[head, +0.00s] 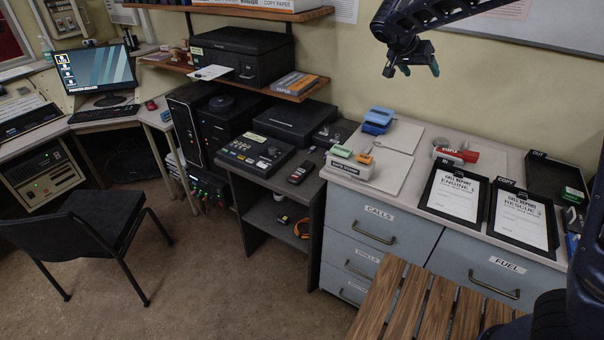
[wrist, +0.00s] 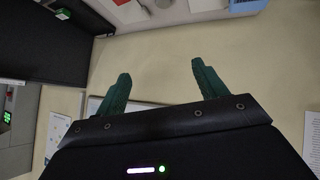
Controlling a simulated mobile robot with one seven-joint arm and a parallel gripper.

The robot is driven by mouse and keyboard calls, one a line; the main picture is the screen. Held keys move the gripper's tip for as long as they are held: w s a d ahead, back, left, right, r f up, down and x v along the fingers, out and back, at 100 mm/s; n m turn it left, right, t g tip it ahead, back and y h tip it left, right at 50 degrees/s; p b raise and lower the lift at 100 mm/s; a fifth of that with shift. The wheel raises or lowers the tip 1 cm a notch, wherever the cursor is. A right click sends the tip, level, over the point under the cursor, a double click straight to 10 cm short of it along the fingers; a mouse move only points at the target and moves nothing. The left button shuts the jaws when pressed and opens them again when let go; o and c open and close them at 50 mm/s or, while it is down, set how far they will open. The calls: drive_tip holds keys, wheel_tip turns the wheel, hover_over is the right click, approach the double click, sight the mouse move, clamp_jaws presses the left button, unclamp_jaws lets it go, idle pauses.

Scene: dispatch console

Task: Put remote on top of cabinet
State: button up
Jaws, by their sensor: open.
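A small dark handheld device (head: 300,172), which looks like the remote, lies on the dark shelf unit to the right of a button panel. Another small dark handheld (head: 283,217) lies on the shelf below; I cannot tell exactly what it is. The blue-grey cabinet (head: 364,225) with labelled drawers stands just right of the dark unit, with a pale top. My gripper (head: 419,70) is up in the air in front of the wall, above the back of the cabinet. It is open and empty; its green fingers (wrist: 160,70) are spread in the wrist view.
On the cabinet top are clipboards (head: 455,192), a blue hole punch (head: 378,120), a white box (head: 349,168) and a black tray (head: 553,178). A slatted wooden bench (head: 405,310) stands in front. A black chair (head: 95,225) stands left. The floor between is clear.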

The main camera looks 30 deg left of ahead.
drive_tip(key=s+a+r+n+t+y, duration=0.15)
drive_tip(key=s+a+t, duration=0.25)
drive_tip(key=s+a, duration=1)
drive_tip(key=s+a+t+y, duration=0.35)
drive_tip(key=s+a, duration=0.65)
drive_tip(key=a, duration=0.8)
approach(296, 176)
drive_tip(key=shift+w+f+t+h, duration=0.3)
drive_tip(key=shift+w+f, duration=0.3)
drive_tip(key=shift+w, duration=0.15)
drive_tip(key=shift+w+f, duration=0.1)
drive_tip(key=shift+f, duration=0.1)
drive_tip(key=w, duration=0.5)
drive_tip(key=shift+w+f, duration=0.2)
drive_tip(key=shift+f, duration=0.15)
drive_tip(key=shift+w+a+f, duration=0.1)
drive_tip(key=shift+w+a, duration=0.05)
drive_tip(key=shift+w, duration=1.1)
drive_tip(key=shift+w+a+f, duration=0.15)
drive_tip(key=shift+w+a, duration=0.05)
drive_tip(key=shift+w, duration=1.1)
drive_tip(key=shift+c, duration=0.2)
